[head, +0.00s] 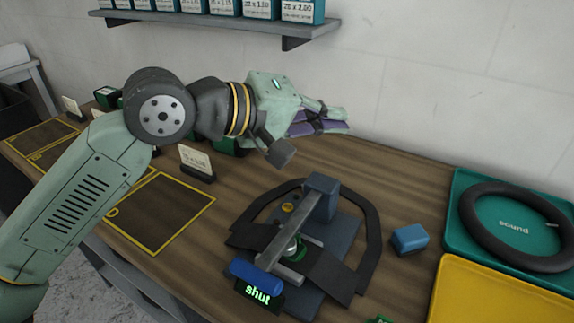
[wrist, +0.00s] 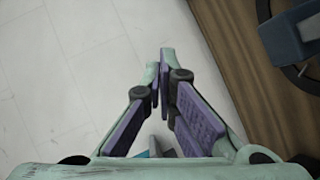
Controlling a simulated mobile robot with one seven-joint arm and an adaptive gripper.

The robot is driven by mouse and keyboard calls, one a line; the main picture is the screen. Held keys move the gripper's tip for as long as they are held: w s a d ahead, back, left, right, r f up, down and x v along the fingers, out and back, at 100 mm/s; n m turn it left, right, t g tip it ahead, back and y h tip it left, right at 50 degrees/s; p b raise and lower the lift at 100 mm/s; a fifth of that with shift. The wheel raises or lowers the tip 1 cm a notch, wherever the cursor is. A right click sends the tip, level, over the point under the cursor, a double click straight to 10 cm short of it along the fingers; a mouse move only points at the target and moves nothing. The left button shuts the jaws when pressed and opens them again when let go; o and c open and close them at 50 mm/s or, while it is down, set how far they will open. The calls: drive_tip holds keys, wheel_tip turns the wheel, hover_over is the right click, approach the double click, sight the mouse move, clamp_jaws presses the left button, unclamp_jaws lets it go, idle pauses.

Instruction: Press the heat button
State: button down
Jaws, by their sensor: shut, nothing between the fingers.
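A press (head: 315,240) with a blue-grey base, a grey lever bar and a blue handle (head: 255,275) stands on the wooden bench. A small sign (head: 258,294) at its front reads "shut" in green. A round yellow button (head: 288,207) sits on the press's left rear; I see no "heat" label, so I cannot tell for sure that it is the heat button. My gripper (head: 335,121) is shut and empty, above and behind the press, apart from it. In the wrist view my gripper (wrist: 162,62) points past the bench's edge, and the press's blue block (wrist: 293,33) shows at top right.
A black tyre ring (head: 515,220) lies on a teal tray (head: 460,235) marked "sound". A yellow tray (head: 480,290) is in front of it. A blue block (head: 409,239) lies right of the press. A shelf of boxes (head: 215,22) hangs on the wall behind.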

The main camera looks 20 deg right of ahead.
drive_tip(key=w+a+f+m+y+p, duration=0.1)
drive_tip(key=w+a+f+y, duration=0.1)
drive_tip(key=f, duration=0.3)
drive_tip(key=w+a+f+m+t+y+p, duration=0.1)
drive_tip(key=w+a+f+y, duration=0.2)
drive_tip(key=w+f, duration=0.1)
drive_tip(key=shift+w+a+f+m+y, duration=0.15)
drive_tip(key=shift+a+f+m+y, duration=0.15)
drive_tip(key=shift+f+m+y, duration=0.1)
drive_tip(key=shift+f, duration=0.1)
drive_tip(key=b, duration=0.2)
hover_over(285, 205)
wheel_tip(285, 205, down, 8)
drive_tip(key=shift+r, duration=0.2)
drive_tip(key=shift+w+a+f+b, duration=0.1)
drive_tip(key=shift+f+b, duration=0.4)
drive_tip(key=shift+f+b, duration=0.8)
drive_tip(key=shift+b, duration=0.85)
idle(0.8)
drive_tip(key=shift+r, duration=0.85)
